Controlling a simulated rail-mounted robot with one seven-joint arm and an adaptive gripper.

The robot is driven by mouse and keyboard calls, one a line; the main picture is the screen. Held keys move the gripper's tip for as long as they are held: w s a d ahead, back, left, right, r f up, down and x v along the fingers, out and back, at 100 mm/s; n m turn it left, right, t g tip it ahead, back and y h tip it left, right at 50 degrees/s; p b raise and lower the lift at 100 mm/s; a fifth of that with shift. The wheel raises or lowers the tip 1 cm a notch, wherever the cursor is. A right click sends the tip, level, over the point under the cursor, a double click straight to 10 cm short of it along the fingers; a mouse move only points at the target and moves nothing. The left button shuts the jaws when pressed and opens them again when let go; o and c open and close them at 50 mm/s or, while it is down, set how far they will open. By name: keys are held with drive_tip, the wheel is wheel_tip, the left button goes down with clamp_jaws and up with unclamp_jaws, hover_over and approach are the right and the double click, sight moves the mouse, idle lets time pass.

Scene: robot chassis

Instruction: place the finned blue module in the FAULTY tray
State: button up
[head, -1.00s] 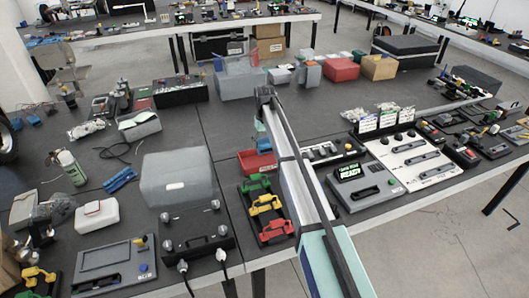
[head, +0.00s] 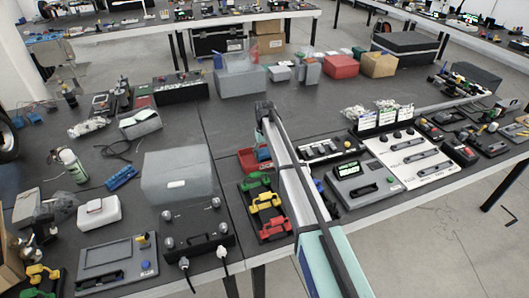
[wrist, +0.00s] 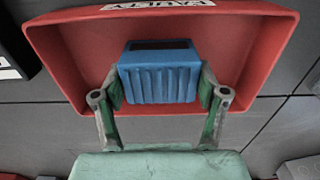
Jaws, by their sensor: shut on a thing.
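The finned blue module (wrist: 160,75) is between the two fingers of my gripper (wrist: 161,88) in the wrist view. The gripper is shut on its sides, with the ribbed face toward the camera. Behind the module is the red FAULTY tray (wrist: 262,38), its label upside down at the top edge. The module lies within the tray's outline; I cannot tell whether it touches the floor. In the head view the module (head: 264,155) shows at the right part of the red tray (head: 246,164), partly beside my arm, which hides the fingers.
Green, yellow and red handled parts (head: 266,202) stand just in front of the tray. A grey translucent box (head: 180,176) is to the left. A tester with a READY screen (head: 362,182) is to the right of my arm. The table behind the tray has free room.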

sight(265, 151)
drive_tip(key=o, duration=1.3)
wheel_tip(265, 151, up, 12)
drive_tip(key=b, duration=0.3)
drive_tip(key=shift+r, duration=0.1)
